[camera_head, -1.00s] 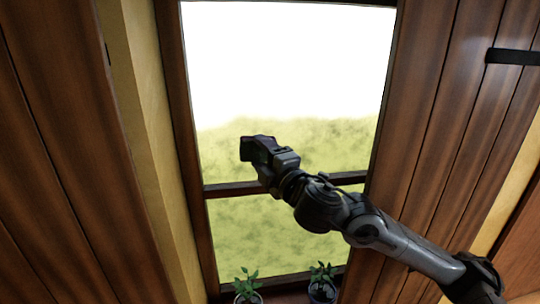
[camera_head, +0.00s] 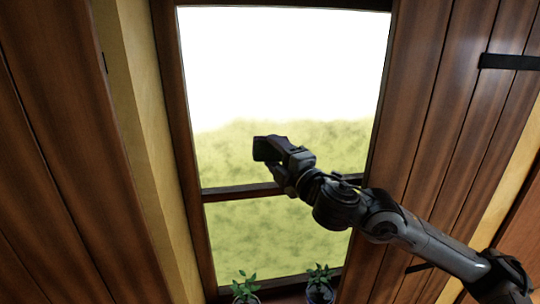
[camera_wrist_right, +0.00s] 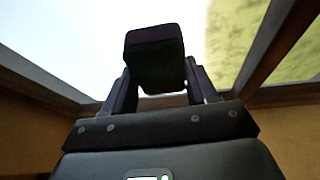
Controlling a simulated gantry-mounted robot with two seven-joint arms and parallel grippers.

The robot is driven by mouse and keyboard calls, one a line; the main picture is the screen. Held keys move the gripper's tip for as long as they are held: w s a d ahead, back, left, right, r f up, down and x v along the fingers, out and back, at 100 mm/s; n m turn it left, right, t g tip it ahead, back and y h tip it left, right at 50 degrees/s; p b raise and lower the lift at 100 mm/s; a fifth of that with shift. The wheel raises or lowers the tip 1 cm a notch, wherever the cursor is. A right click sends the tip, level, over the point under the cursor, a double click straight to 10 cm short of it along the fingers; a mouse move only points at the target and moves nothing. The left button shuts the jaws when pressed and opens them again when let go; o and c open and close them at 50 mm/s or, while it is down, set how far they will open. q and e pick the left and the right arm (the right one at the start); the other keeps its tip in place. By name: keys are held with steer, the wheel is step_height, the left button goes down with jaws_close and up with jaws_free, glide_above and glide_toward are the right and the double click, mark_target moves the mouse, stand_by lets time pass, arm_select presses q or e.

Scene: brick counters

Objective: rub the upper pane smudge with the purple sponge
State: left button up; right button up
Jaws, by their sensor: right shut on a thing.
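The purple sponge (camera_wrist_right: 153,60) is held between the two fingers of my right gripper (camera_wrist_right: 160,88) in the right wrist view. It looks dark, with a purple tint on its top edge. In the head view the right gripper (camera_head: 285,158) is in front of the upper pane (camera_head: 290,80), near its lower part, with the dark sponge (camera_head: 266,149) at its tip. I cannot tell whether the sponge touches the glass. No smudge stands out on the upper pane; bright light washes out its top part. My left gripper is not in view.
A dark wooden crossbar (camera_head: 235,191) divides the upper pane from the lower pane (camera_head: 270,235). Two potted plants (camera_head: 246,287) (camera_head: 320,284) stand at the sill below. Wooden shutters (camera_head: 450,120) (camera_head: 70,150) flank the window.

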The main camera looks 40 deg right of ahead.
mark_target(256, 154)
steer(key=s+d+b, duration=0.2)
steer(key=d, duration=0.1)
steer(key=shift+b, duration=0.4)
steer(key=shift+d, duration=0.1)
steer(key=p, duration=0.1)
steer(key=w+a+p, duration=0.1)
steer(key=p, duration=0.1)
steer(key=shift+a+r, duration=0.2)
steer(key=shift+a, duration=0.1)
steer(key=shift+w+a+f+p, duration=0.3)
steer(key=shift+w+a+p, duration=0.05)
steer(key=shift+w+a, duration=0.6)
steer(key=shift+a, duration=0.2)
steer(key=shift+w+a, duration=0.25)
steer(key=shift+a, duration=0.2)
steer(key=shift+w+a+b, duration=0.3)
steer(key=shift+w+a, duration=0.2)
steer(key=shift+a, duration=0.3)
